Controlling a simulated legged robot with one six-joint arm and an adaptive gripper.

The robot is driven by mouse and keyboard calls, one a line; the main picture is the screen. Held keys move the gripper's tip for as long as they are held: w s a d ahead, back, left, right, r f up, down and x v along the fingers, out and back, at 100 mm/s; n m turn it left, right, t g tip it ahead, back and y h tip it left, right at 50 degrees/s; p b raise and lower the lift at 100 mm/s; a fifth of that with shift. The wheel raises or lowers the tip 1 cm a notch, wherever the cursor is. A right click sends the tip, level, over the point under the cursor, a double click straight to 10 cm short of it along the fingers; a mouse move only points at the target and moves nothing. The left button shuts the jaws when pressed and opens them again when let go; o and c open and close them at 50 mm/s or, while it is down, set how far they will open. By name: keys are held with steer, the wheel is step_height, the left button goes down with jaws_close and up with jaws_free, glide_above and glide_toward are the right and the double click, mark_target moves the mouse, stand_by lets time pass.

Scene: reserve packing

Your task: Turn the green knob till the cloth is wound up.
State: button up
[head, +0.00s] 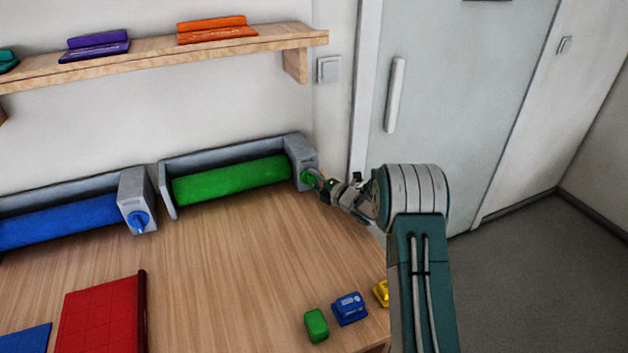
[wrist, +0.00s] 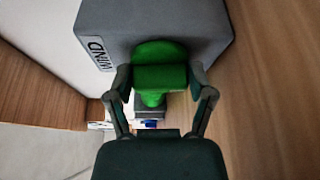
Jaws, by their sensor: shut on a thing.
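The green knob (wrist: 160,76) sits on the end of a grey housing (wrist: 190,25) that bears a "WIND" label. My gripper (wrist: 161,84) is shut on the knob, with one finger on each side of it. In the head view my gripper (head: 318,182) reaches the knob (head: 307,177) from the right and partly covers it. The green cloth (head: 232,180) is a thick roll lying in its grey holder (head: 225,154) at the back of the table. No loose length of cloth shows on the wood in front of it.
A blue roll (head: 60,221) with a blue knob (head: 138,221) stands to the left. A red folded panel (head: 100,315), a green block (head: 316,325), a blue block (head: 349,308) and a yellow block (head: 381,292) lie in front. A shelf (head: 150,57) hangs above. The middle table is clear.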

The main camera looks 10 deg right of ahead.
steer(key=shift+w+m+t, duration=0.1)
steer(key=shift+m+t, duration=0.2)
steer(key=shift+m, duration=0.3)
steer(key=o, duration=1)
steer(key=shift+w+f, duration=0.1)
steer(key=shift+o, duration=0.5)
steer(key=shift+w, duration=0.1)
steer(key=v, duration=1.2)
steer(key=shift+f, duration=0.2)
